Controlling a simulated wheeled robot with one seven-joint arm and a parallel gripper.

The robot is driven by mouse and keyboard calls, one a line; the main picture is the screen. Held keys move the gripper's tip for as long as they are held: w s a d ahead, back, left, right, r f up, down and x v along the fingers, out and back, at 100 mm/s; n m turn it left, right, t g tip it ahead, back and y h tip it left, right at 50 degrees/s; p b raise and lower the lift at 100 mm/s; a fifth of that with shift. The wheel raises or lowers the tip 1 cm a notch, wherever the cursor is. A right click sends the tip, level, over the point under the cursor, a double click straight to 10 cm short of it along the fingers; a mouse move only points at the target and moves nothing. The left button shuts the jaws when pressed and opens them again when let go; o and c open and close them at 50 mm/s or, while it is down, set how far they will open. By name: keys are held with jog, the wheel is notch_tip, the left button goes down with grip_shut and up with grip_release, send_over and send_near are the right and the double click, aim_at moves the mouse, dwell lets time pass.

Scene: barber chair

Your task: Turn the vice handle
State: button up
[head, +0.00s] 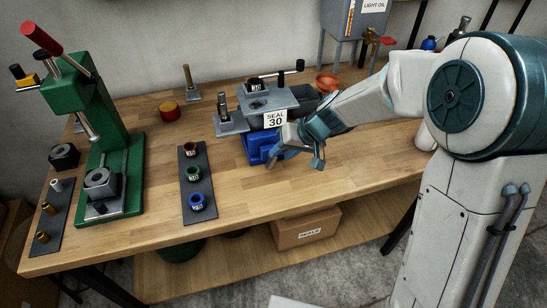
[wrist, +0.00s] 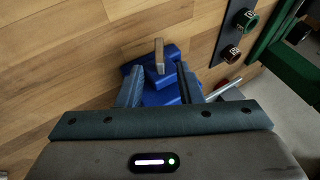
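The blue vice (head: 256,149) sits on the wooden bench, partly hidden behind my gripper in the head view. In the wrist view the vice (wrist: 150,92) lies beyond my fingers. A pale metal bar (wrist: 159,57), apparently the vice handle, stands out from it towards the camera, between the fingertips in the picture. My gripper (wrist: 160,80) is open, with one finger on each side of the bar. I cannot tell whether either finger touches it. In the head view my gripper (head: 301,152) is at the vice's right side, and the handle is hidden.
A grey stand with a SEAL 30 sign (head: 274,119) is close behind the vice. A dark strip with several coloured rings (head: 187,158) lies to the left, then a green press (head: 128,178). Bare bench shows in front of the vice. A silver rod (wrist: 223,89) shows beside the right finger.

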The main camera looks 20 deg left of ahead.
aim_at(277, 157)
jog(key=shift+x, duration=2.8)
grip_shut()
